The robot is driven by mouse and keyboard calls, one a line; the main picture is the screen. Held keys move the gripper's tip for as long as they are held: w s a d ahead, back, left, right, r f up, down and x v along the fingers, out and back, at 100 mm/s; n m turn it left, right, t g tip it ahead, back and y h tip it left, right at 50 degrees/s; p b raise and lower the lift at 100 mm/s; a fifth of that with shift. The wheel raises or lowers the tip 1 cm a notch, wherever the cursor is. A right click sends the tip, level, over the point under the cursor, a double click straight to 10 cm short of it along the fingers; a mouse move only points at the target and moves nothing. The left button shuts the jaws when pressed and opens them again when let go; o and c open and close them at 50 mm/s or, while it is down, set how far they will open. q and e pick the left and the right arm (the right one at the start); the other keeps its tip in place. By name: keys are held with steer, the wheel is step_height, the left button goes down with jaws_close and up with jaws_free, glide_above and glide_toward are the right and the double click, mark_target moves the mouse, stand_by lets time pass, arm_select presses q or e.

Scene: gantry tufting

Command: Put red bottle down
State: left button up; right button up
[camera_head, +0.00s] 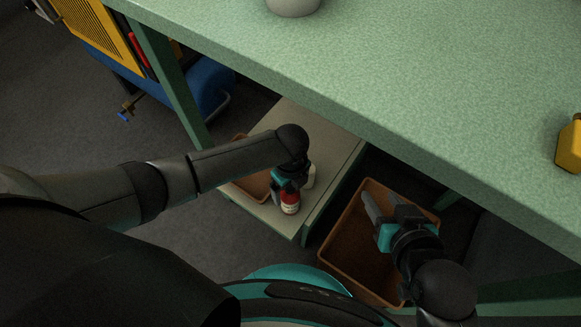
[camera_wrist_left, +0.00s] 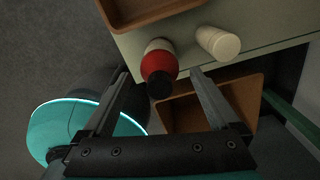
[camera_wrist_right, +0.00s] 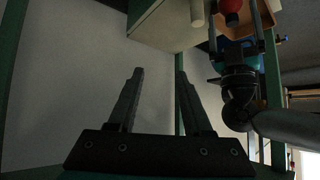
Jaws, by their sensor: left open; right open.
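The red bottle (camera_head: 290,202), with a white lower part, stands on a low grey-green cabinet top (camera_head: 262,211) under the green table. In the left wrist view the red bottle (camera_wrist_left: 159,66) shows its dark cap between and beyond the open fingers. My left gripper (camera_wrist_left: 158,82) is open around or just above it; contact is not clear. It also shows in the head view (camera_head: 288,186). In the right wrist view the bottle (camera_wrist_right: 230,8) is at the top edge. My right gripper (camera_head: 376,206) is open and empty, above a brown bin.
A cream bottle (camera_wrist_left: 218,42) stands close beside the red one. A brown tray (camera_head: 254,184) sits on the cabinet top. A brown bin (camera_head: 333,262) stands right of the cabinet. The green table edge (camera_head: 330,118) overhangs behind.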

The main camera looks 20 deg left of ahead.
arm_select(q)
steer(key=shift+r+p, duration=0.3)
steer(key=shift+r, duration=0.35)
step_height(320, 180, up, 2)
steer(key=shift+r+p, duration=0.1)
steer(key=shift+p, duration=0.6)
step_height(320, 180, up, 3)
steer(key=shift+r+p, duration=0.15)
steer(key=shift+p, duration=0.9)
steer(key=shift+r, duration=0.5)
steer(key=shift+r+p, duration=0.5)
steer(key=shift+r, duration=0.05)
steer(key=s+d+r+n+t+h, duration=0.25)
steer(key=s+d+n, duration=0.25)
steer(key=n, duration=0.6)
steer(key=s+a+r+n+t+y, duration=0.1)
steer(key=s+a+n, duration=0.4)
steer(key=a+n, duration=0.6)
steer(key=shift+a+n+y, duration=0.3)
steer(key=shift+a+y, duration=0.05)
steer(key=shift+y, duration=0.2)
arm_select(e)
steer(key=s+d+f+g+h, duration=0.2)
steer(key=s+d+f+g, duration=0.2)
steer(key=d+g, duration=0.1)
steer(key=shift+s+d+f+m+h, duration=0.3)
steer(key=shift+s+f, duration=0.05)
